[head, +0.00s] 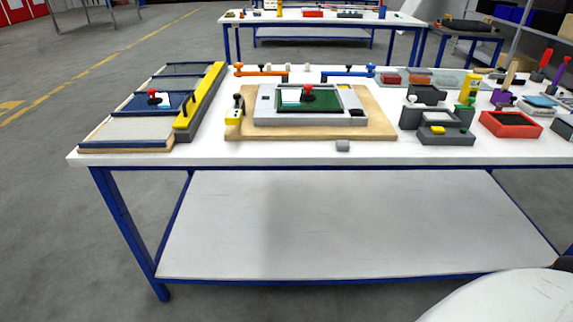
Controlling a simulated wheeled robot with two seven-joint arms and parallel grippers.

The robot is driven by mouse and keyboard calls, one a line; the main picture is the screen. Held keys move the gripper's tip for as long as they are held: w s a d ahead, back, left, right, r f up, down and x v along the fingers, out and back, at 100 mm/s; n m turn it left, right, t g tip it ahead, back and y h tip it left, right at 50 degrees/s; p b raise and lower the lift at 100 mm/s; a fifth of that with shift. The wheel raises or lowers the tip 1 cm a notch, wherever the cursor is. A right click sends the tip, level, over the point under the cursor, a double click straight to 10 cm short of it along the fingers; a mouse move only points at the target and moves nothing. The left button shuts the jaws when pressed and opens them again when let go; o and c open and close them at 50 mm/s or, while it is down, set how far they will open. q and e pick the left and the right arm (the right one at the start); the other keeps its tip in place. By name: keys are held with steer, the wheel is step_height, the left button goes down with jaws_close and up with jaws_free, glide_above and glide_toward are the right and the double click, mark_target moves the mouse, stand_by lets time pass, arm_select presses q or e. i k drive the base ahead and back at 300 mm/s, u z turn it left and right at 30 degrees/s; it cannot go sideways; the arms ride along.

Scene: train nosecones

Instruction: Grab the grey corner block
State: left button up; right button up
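A small grey block (343,146) sits on the white table top near its front edge, just in front of the tan wooden board (385,130). It looks like the grey corner block, but it is too small to make out its exact shape. Nothing touches it from above. Neither of my grippers shows in the head view.
A grey frame (263,107) with a green panel (310,105) and a red knob (308,93) lies on the board. Framed panels with a yellow bar (203,90) lie at left. Grey fixtures (446,135) and a red tray (510,125) stand at right. The front edge is mostly clear.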

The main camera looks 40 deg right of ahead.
mark_target(341, 146)
steer(key=u, duration=0.05)
steer(key=k, duration=0.35)
steer(key=u, duration=0.35)
steer(key=i, duration=1.85)
steer(key=z, duration=2)
steer(key=i, duration=0.7)
steer(key=z, duration=0.65)
